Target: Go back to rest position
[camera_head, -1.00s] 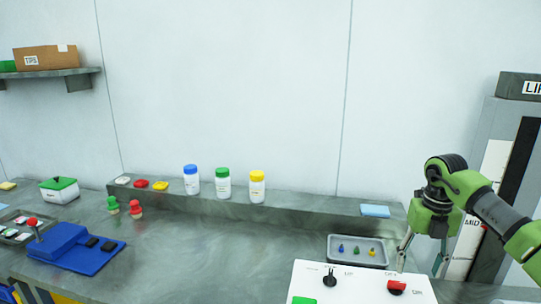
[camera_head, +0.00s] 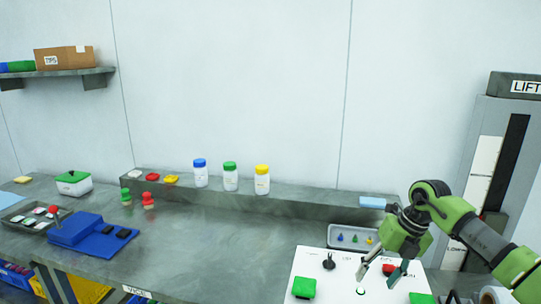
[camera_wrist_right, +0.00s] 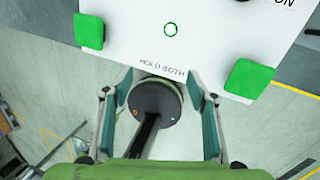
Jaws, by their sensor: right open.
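My right gripper (camera_head: 383,270) is open and empty, above the right part of the white control panel (camera_head: 318,262). In the right wrist view my right gripper (camera_wrist_right: 160,95) shows its two fingers spread wide, near the panel edge marked "HOLD BOTH". A dark round part on a post shows between and beyond the fingers. Two green buttons sit on the panel: the left one (camera_head: 304,287) and the right one (camera_head: 421,298). A black knob (camera_head: 329,261) and a red switch (camera_head: 388,269) are at its back. My left gripper is not in view.
A grey tray (camera_head: 333,229) with small coloured pieces lies behind the panel. White bottles with blue (camera_head: 200,178), green (camera_head: 230,181) and yellow (camera_head: 262,184) caps stand on the back ledge. A blue device (camera_head: 85,238) sits at left. The lift column (camera_head: 482,170) stands at right. The middle tabletop is clear.

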